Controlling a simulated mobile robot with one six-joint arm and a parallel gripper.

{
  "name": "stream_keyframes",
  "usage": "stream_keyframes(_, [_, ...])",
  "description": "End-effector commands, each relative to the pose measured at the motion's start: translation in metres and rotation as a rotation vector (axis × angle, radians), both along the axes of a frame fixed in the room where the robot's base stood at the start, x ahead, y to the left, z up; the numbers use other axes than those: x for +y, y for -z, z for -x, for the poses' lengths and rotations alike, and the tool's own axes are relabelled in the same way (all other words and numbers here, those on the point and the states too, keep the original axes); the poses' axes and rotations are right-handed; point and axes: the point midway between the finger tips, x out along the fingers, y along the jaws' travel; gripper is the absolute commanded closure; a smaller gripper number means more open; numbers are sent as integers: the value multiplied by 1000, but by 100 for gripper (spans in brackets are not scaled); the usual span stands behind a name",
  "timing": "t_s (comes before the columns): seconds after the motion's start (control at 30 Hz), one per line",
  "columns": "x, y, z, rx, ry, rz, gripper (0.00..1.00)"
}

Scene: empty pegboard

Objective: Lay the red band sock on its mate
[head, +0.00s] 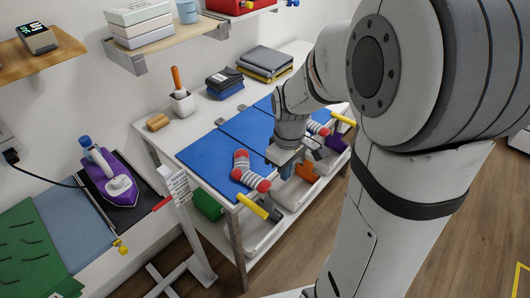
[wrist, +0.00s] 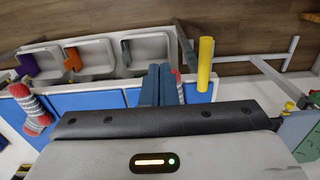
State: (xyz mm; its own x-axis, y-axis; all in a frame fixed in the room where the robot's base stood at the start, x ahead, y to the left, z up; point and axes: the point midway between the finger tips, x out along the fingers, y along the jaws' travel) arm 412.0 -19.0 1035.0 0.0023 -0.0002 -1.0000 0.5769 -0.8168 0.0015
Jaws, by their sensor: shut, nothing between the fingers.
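A grey-and-white striped sock with red ends (head: 250,169) lies on the near blue mat in the head view. A similar sock with red (head: 317,128) lies farther right on the mats, partly hidden by my arm; it shows at the left of the wrist view (wrist: 32,108). I cannot tell which one is the red band sock. My gripper (head: 286,170) hangs over the mats' front part, just right of the nearer sock. Its fingers (wrist: 158,84) are shut together and empty. In the wrist view they hide most of the nearer sock; only red bits show beside them.
Blue mats (head: 205,156) cover the white table. A yellow handle (head: 252,206) sticks out at its front edge, close to the nearer sock. Open bins (wrist: 90,55) sit below that edge.

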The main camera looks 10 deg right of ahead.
Motion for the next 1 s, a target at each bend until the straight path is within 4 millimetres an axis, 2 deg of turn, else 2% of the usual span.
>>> stream_keyframes(0.17, [0,18,-1,8,-11,-1,100])
stream_keyframes(0.6, [0,103,0,10,-11,0,100])
stream_keyframes(0.8, [18,99,-25,4,-13,-1,100])
stream_keyframes(1.0, [24,100,-33,4,-12,0,100])
